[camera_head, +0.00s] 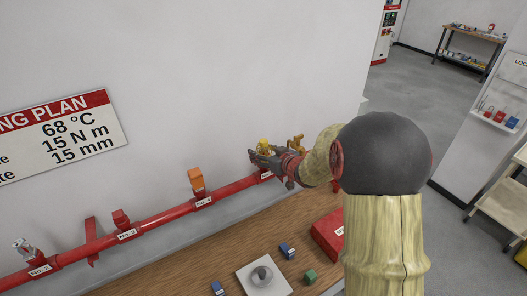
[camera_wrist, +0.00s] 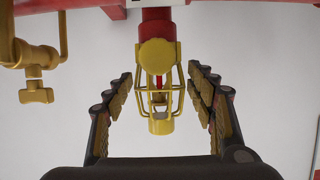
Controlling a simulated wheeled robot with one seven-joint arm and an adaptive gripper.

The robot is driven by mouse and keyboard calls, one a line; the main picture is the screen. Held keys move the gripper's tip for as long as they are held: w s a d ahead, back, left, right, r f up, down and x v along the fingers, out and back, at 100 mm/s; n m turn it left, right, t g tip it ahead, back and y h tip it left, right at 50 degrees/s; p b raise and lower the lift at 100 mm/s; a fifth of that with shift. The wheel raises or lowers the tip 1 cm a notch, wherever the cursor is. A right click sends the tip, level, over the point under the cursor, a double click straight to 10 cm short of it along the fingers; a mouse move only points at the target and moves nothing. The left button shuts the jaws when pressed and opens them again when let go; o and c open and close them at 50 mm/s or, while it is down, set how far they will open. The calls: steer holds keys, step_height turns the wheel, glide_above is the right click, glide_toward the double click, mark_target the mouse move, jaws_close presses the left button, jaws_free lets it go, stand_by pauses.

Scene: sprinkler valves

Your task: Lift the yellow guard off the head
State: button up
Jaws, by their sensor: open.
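The yellow guard (camera_wrist: 175,93) is a wire cage around the sprinkler head, under a red fitting (camera_wrist: 158,15) in the wrist view. A thin red part of the head (camera_wrist: 158,82) shows inside the cage. My gripper (camera_wrist: 158,92) is open, one padded finger on each side of the guard, with a visible gap on both sides. In the head view my gripper (camera_head: 268,160) is at the right end of the red pipe, and a bit of the yellow guard (camera_head: 264,145) shows there. Whether any pad touches the guard cannot be told, but it looks apart.
A brass valve (camera_wrist: 36,75) hangs close to the left finger. The red pipe (camera_head: 155,220) runs along the wall with an orange block (camera_head: 195,180) on it. Below, a wooden bench (camera_head: 215,245) bears a grey plate (camera_head: 250,287), small blue and green blocks and a red box (camera_head: 328,235).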

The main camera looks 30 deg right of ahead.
steer(key=shift+c, duration=0.3)
jaws_close()
stand_by(0.5)
